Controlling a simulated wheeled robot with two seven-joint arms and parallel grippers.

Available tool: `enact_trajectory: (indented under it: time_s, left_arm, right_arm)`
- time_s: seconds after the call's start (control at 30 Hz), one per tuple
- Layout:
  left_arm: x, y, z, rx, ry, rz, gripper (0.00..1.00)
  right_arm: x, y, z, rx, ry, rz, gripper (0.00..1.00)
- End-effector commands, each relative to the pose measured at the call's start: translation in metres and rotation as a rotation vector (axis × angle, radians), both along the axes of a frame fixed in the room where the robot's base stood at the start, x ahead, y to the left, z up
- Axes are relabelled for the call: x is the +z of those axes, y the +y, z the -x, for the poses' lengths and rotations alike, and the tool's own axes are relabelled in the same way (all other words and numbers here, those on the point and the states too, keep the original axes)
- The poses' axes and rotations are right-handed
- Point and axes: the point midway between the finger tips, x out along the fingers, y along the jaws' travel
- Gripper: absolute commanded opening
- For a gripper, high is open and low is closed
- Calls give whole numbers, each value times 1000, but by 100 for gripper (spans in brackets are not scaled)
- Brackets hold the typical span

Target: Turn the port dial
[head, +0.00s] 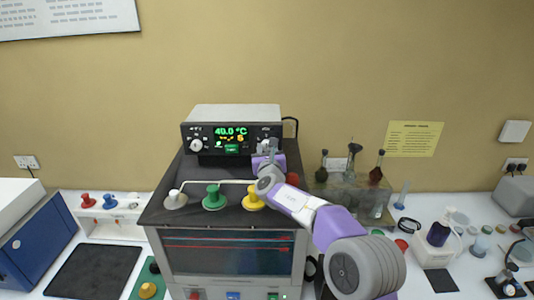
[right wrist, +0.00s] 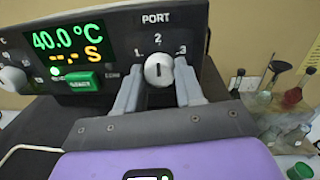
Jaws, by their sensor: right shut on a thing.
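The port dial (right wrist: 159,70) is a pale round knob with a dark line, below the word PORT and the numbers 1, 2 and 3. Its line stands about upright, toward the 2. My right gripper (right wrist: 159,84) is shut on the dial, one grey finger on each side. In the head view my right gripper (head: 272,149) reaches the right side of the control unit (head: 231,112) and mostly hides the dial. The unit's display (head: 231,132) reads 40.0 °C, with dashes before an S in the wrist view. My left gripper is not in view.
The unit stands on a dark-topped bath with a green knob (head: 214,198) and a yellow knob (head: 253,198) in front. A green button (right wrist: 83,81) and another knob (head: 196,145) lie left of the dial. Dark flasks (head: 376,172) stand at the right.

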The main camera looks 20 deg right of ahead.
Motion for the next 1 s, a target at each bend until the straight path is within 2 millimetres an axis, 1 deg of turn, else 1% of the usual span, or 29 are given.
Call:
enact_trajectory:
  time_s: [0.03,0.27,0.5,0.7,1.0]
  left_arm:
    - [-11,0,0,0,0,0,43]
    - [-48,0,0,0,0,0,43]
    - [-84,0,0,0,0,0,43]
    - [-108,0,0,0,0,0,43]
    - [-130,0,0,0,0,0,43]
  right_arm:
    - [-4,0,0,0,-11,-26,7]
    - [-7,1,0,2,-61,-195,7]
    - [-7,1,0,2,-122,-414,7]
    - [-6,1,0,2,-173,-593,7]
    - [-5,1,0,2,-233,-809,7]
